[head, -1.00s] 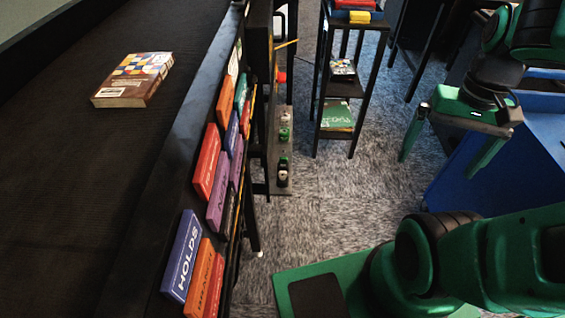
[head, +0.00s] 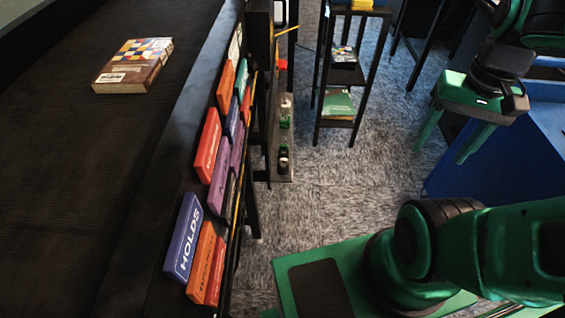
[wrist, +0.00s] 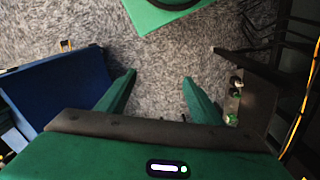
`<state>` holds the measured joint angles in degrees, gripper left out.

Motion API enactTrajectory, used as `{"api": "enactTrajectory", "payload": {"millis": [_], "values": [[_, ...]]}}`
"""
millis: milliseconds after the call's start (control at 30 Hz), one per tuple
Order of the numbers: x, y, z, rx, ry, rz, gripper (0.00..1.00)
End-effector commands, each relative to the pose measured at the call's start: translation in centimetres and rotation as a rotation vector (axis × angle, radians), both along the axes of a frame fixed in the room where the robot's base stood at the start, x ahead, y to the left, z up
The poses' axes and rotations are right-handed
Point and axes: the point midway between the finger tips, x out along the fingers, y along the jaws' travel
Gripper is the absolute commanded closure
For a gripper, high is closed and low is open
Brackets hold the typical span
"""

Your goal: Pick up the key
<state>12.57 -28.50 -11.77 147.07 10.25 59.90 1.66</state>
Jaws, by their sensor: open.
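I cannot make out a key in any view. My gripper (head: 452,145) hangs at the right of the head view, with its two green fingers apart and nothing between them. It is beside the blue surface and above the carpet. In the wrist view my gripper (wrist: 159,77) is open over bare grey carpet.
A dark conveyor (head: 60,190) fills the left and carries a book (head: 133,66). A black shelf (head: 338,123) stands at the back. A blue surface (head: 500,160) is at right. Carpet (head: 320,205) lies open between.

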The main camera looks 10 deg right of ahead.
Motion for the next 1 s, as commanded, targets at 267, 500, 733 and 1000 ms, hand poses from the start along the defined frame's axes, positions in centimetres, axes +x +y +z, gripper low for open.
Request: {"api": "enactTrajectory", "payload": {"millis": [267,500,733,1000], "values": [[7.8,1.4,-2.9,-0.02,-0.017,-0.238,0.69],[15.2,5.2,-7.4,0.039,-0.041,-0.5,0.69],[20.8,11.1,-12.6,0.163,-0.018,-0.775,0.69],[24.9,18.8,-17.8,0.328,0.086,-1.099,0.69]]}}
